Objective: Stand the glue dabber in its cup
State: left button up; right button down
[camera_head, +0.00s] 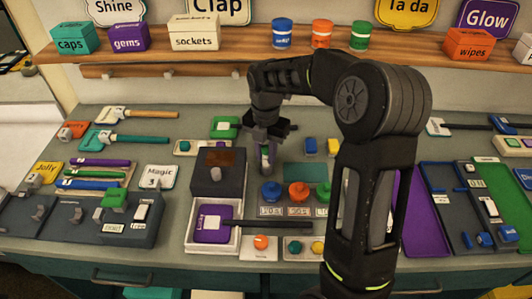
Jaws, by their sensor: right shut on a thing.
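My right gripper (267,143) reaches in from the right and points down over the middle of the bench. It is shut on a small upright thing (266,160), pale with green and purple parts, which looks like the glue dabber. The fingers hide its upper part. Its lower end is close to the bench top, just right of a dark box; I cannot tell whether it touches anything or stands in a cup. I cannot make out the cup for certain. My left gripper is not in view.
The dark box (220,187) stands just left of the gripper. Blue (271,191), orange (298,192) and green (322,190) capped pots stand in front. A teal mat (305,173) lies right, partly bare.

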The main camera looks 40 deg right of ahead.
jog(key=shift+f, duration=0.4)
dwell(1.0)
jog(key=c, duration=1.1)
grip_release()
jog(key=shift+c, duration=0.2)
jog(key=shift+o, duration=0.7)
jog(key=shift+r, duration=0.35)
jog(key=shift+r+p, duration=2.9)
jog(key=shift+r, duration=0.8)
